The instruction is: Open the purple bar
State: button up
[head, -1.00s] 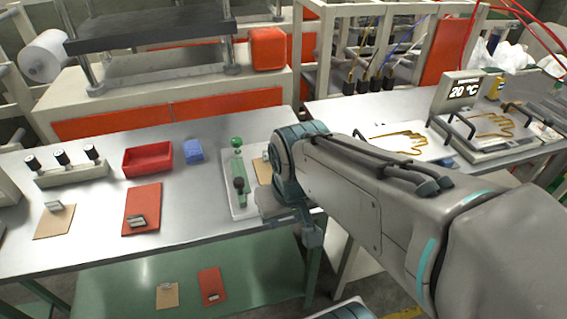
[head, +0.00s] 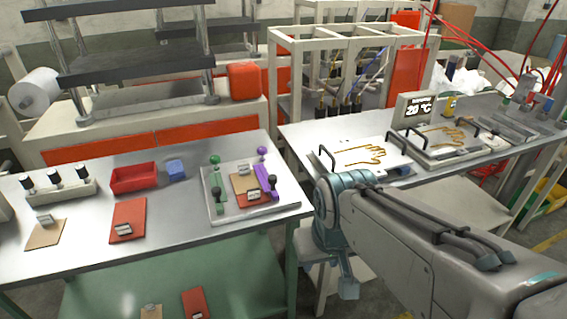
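The purple bar (head: 263,176) is on a pale plate (head: 287,202) near the right end of the left metal table. A purple ball (head: 262,151) stands at its far end, and a dark knob shows on the bar. A matching green bar (head: 216,204) is on the plate's left side. My gripper (head: 347,288) is at the lower end of my arm, right of the plate and off the table's right edge, apart from the purple bar. Its fingers are too small and partly hidden, so open or shut does not show.
Between the bars lie a brown board and a red board (head: 254,207) with clips. A red tray (head: 134,181), a blue block (head: 176,167) and a row of black knobs (head: 54,178) are farther left. A second table (head: 420,182) with glove plates stands at right, across a gap.

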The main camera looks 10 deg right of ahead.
aim_at(266, 176)
jog(key=z, duration=0.2)
jog(key=i, duration=0.75)
jog(key=u, duration=0.45)
jog(key=k, duration=1.3)
jog(key=u, duration=0.55)
jog(key=i, duration=1.45)
jog(key=z, duration=0.6)
